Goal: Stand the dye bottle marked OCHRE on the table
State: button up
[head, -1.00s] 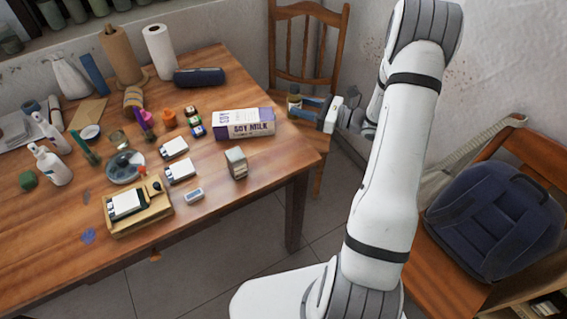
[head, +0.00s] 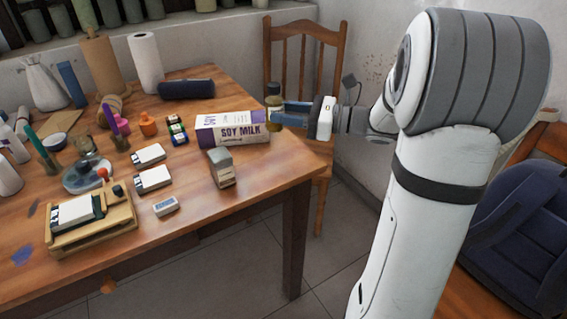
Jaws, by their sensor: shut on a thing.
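My gripper (head: 282,113) is shut on a small dark bottle (head: 273,93) with a dark cap and a yellowish band. The bottle is upright between the fingers, which hide part of its body. Any marking on it is too small to read, so I cannot tell whether it says OCHRE. It shows just past the right end of the soy milk carton, near the right edge of the table (head: 255,190). I cannot tell whether its base touches anything.
The soy milk carton (head: 232,127) lies on its side. A grey-topped box-like container (head: 222,168) stands in front of it. Bare tabletop lies right of that container. Several small items crowd the left. A wooden chair (head: 302,65) stands behind the table's right edge.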

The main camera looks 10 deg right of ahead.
notch_tip(320, 180, down, 9)
jog(key=shift+f+b, duration=0.1)
jog(key=shift+b, duration=0.65)
jog(key=shift+f+b, duration=0.15)
jog(key=shift+b, duration=0.2)
jog(key=o, duration=1.1)
jog(key=shift+c, duration=0.2)
jog(key=shift+r+p, duration=0.35)
jog(key=shift+p, duration=0.15)
jog(key=v, duration=1.2)
jog(key=shift+f, duration=0.15)
